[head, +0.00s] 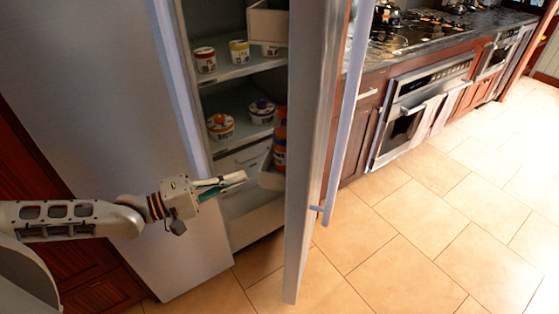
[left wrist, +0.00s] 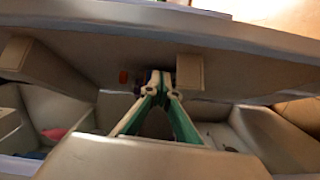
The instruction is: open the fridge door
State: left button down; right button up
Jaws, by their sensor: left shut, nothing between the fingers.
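The fridge door (head: 305,130) stands open, swung out toward me, seen nearly edge-on in the head view. Its long vertical handle (head: 347,120) is on the door's right, outer side. The fridge interior shows shelves (head: 240,103) with several small tubs between the left panel and the door. My left gripper (head: 240,179) is shut and empty in front of the opening, left of the door's inner side. In the left wrist view its fingertips (left wrist: 160,82) meet, with the pale inner face of the door (left wrist: 90,65) beyond. My right gripper is not in view.
A closed grey fridge panel (head: 110,110) stands to the left of the opening. Door bins (head: 270,175) stick out on the door's inner side. An oven (head: 420,110) and counter run along the right. The tiled floor (head: 420,230) is clear.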

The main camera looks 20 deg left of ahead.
pick_arm(q)
jog(key=a+r+n, duration=0.1)
jog(key=a+r, duration=0.1)
send_over(280, 176)
jog(key=a, duration=0.4)
jog(key=shift+s+f+y+p, duration=0.1)
jog(key=shift+f+y+p, duration=0.05)
jog(key=shift+y+p, duration=0.15)
jog(key=d+p, duration=0.1)
jog(key=d, duration=0.2)
jog(key=shift+d+p, duration=0.4)
jog(key=shift+d, duration=0.1)
jog(key=shift+f, duration=0.1)
